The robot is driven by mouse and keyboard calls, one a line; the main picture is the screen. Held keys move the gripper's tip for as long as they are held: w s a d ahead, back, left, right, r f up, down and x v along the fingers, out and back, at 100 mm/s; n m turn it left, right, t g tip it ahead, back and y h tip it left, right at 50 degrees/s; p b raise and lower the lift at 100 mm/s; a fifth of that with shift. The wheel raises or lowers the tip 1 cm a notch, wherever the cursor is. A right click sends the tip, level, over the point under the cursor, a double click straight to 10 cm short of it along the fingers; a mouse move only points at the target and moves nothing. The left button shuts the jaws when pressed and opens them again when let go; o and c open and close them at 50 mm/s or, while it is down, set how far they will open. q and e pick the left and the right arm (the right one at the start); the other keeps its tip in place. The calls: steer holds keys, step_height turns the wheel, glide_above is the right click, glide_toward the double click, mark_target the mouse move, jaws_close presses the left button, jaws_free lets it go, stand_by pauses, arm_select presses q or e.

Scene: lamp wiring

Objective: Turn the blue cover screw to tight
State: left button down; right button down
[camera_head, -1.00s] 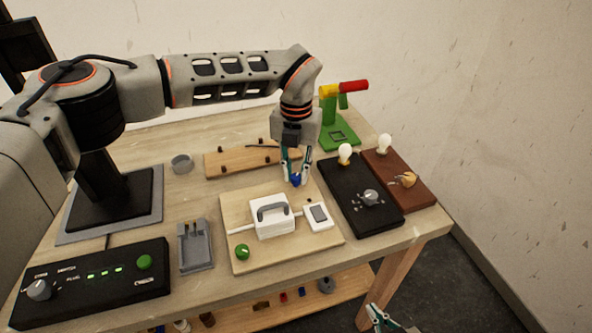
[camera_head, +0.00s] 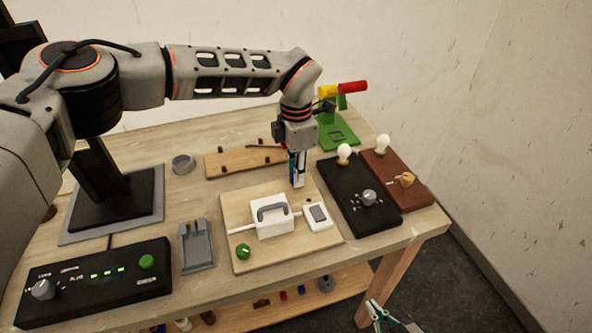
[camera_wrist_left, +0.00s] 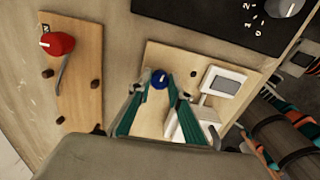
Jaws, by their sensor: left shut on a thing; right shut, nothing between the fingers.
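The blue cover screw (camera_wrist_left: 158,79) has a round blue head and sits at the edge of the light wooden board (camera_head: 238,208). My left gripper (camera_head: 298,184) points straight down at it, its two fingers on either side of the head and shut on it. In the head view the near finger hides most of the screw. The white cover (camera_head: 272,226) with a grey handle sits on the same board. My right gripper (camera_head: 377,317) is shut and empty at the bottom edge of the head view, low in front of the table.
A white switch (camera_head: 318,217) and green knob (camera_head: 243,252) are on the board. Black (camera_head: 345,188) and brown (camera_head: 412,192) bulb panels stand to the right. A pegged wooden strip (camera_head: 225,161) lies behind, a grey holder (camera_head: 197,245) and black control box (camera_head: 95,290) to the left.

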arm_select(q)
steer(key=m+p, duration=0.1)
steer(key=m, duration=0.4)
steer(key=shift+r+m, duration=0.15)
steer(key=shift+m, duration=0.55)
steer(key=c, duration=1.8)
jaws_free()
steer(key=shift+c, duration=0.2)
step_height(320, 180, up, 12)
